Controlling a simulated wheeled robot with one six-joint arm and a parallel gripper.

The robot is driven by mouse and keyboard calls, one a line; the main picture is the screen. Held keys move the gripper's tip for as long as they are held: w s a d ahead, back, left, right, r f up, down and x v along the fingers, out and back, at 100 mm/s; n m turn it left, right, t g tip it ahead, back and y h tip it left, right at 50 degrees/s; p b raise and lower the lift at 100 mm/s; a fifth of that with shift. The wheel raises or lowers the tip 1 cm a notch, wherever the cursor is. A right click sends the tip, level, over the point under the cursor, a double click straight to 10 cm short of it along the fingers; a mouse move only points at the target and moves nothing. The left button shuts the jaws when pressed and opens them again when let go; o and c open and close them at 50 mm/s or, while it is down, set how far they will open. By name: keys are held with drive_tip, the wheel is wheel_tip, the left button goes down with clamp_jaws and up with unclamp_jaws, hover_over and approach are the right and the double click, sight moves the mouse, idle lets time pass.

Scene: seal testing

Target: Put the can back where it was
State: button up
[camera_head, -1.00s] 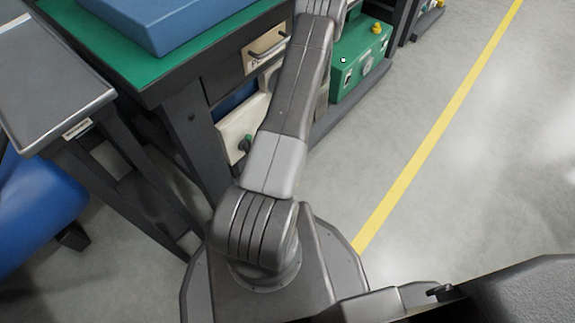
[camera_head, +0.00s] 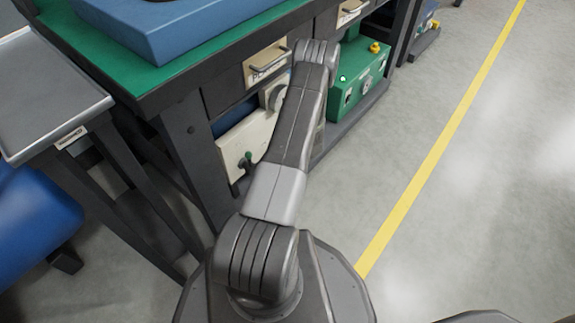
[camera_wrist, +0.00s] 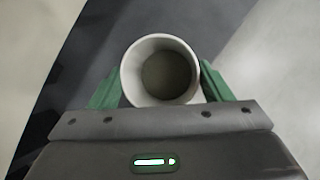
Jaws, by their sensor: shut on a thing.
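The can (camera_wrist: 160,48) shows in the wrist view as a pale, round, open-topped cylinder with a dark inside, seen from above. My gripper (camera_wrist: 160,85) has its green fingers on both sides of the can and is shut on it. In the head view my arm reaches forward along the right side of the workbench (camera_head: 190,130). The can cannot be made out in the head view, and my gripper is hidden there behind my arm.
A blue tray (camera_head: 185,35) lies on the bench's green top (camera_head: 75,50). A green box (camera_head: 358,72) stands on the bench's lower shelf, with drawers above. A grey side table (camera_head: 45,105) and a blue seat (camera_head: 35,215) are at left. Open floor (camera_head: 480,210) lies right, with a yellow line.

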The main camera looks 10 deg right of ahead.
drive_tip(key=shift+f+b, duration=0.1)
drive_tip(key=shift+b, duration=0.2)
drive_tip(key=o, duration=1.3)
drive_tip(key=shift+c, duration=0.2)
drive_tip(key=p+v, duration=0.3)
drive_tip(key=v, duration=0.9)
drive_tip(key=shift+r, duration=0.2)
drive_tip(key=shift+f, duration=0.1)
